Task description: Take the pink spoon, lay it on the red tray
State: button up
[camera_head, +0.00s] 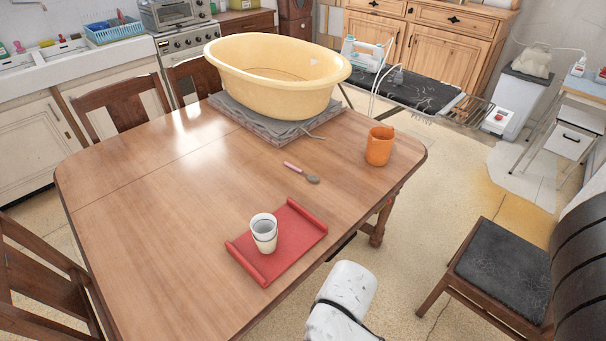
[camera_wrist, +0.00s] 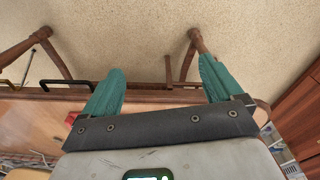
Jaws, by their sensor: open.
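The pink spoon (camera_head: 301,173), with a pink handle and a grey-brown bowl, lies flat on the wooden table between the orange mug and the red tray. The red tray (camera_head: 290,254) has raised rolled ends and lies near the table's front edge. A white cup or stack of cups (camera_head: 264,232) stands on its left part. My gripper (camera_wrist: 160,85) shows in the wrist view with its two teal fingers wide apart and nothing between them. It is out of sight in the head view, where a white part of my arm shows in front of the table.
An orange mug (camera_head: 380,146) stands near the table's right corner. The tabletop (camera_head: 150,210) is clear on the left. A chair (camera_head: 500,265) with a dark seat stands at the right.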

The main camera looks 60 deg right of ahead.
aim_at(312, 178)
jog(key=z, duration=1.4)
jog(key=i+j+z, duration=0.15)
jog(key=i, duration=0.3)
jog(key=i+j+z, duration=0.1)
jog(key=i, duration=0.3)
jog(key=j, duration=0.1)
